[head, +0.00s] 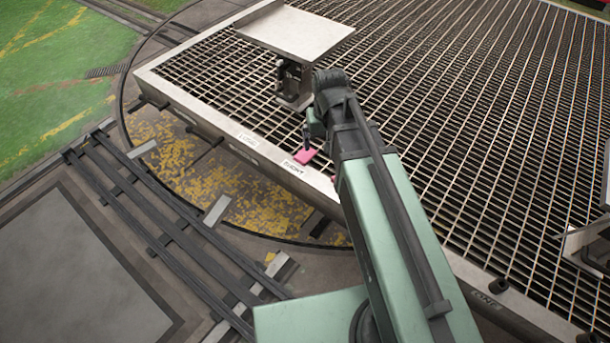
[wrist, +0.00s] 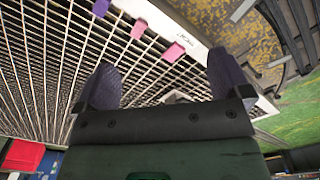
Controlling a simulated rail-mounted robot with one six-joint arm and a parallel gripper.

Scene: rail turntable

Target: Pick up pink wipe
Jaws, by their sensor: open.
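A pink wipe (head: 304,156) lies flat at the edge of the grating in the head view, beside a white label. In the wrist view, a pink piece (wrist: 173,52) lies by the white rim and a paler pink piece (wrist: 139,29) lies further in. I cannot tell which matches the head view. My gripper (head: 308,136) appears just above the wipe in the head view. In the wrist view its two dark fingers (wrist: 164,78) are wide apart with nothing between them. The arm may hide other pieces.
A purple piece (wrist: 101,7) lies on the grating in the wrist view. A raised metal table (head: 295,32) stands behind my gripper. A pale metal rim (head: 215,120) borders the grating (head: 470,130), which is mostly clear. A red object (wrist: 22,155) shows at the wrist view's lower left.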

